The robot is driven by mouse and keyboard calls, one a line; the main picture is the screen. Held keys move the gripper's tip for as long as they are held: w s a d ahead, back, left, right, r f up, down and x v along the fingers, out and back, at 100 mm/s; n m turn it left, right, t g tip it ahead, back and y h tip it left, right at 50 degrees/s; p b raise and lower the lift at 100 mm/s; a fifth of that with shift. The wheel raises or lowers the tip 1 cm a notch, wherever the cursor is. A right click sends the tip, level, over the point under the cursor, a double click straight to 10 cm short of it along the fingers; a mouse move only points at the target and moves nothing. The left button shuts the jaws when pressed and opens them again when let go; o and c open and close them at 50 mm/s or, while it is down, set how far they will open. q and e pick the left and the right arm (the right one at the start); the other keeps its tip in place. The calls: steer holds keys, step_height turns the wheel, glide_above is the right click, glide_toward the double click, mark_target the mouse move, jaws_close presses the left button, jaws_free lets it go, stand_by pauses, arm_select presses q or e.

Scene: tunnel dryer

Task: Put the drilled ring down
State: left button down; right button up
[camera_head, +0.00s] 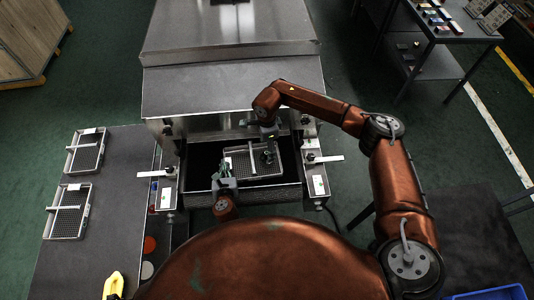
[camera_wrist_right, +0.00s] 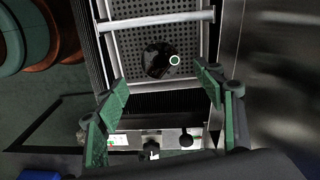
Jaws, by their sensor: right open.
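A small pale ring (camera_wrist_right: 174,60), which I take for the drilled ring, shows against a dark round patch on the perforated floor of a wire tray (camera_wrist_right: 123,50). I cannot tell whether the patch is shadow or part of the piece. My right gripper (camera_wrist_right: 163,84) is open, its green fingers spread wide, with nothing between the tips. In the head view my right gripper (camera_head: 268,150) hangs over the right part of the tray (camera_head: 237,150), in the dryer mouth. My left gripper (camera_head: 222,172) is at the tray's front left; its finger opening is unclear.
Two more wire trays (camera_head: 86,152) (camera_head: 68,211) lie on the dark table (camera_head: 115,200) at left. Metal brackets (camera_head: 166,192) (camera_head: 318,184) flank the dryer mouth. The steel dryer body (camera_head: 232,92) rises behind. A yellow object (camera_head: 113,286) and round discs (camera_head: 149,244) are at lower left.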

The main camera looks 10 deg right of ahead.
step_height(320, 180, up, 4)
steer(key=shift+f, duration=0.2)
arm_select(q)
steer(key=c, duration=2.1)
jaws_free()
steer(key=v, duration=1.2)
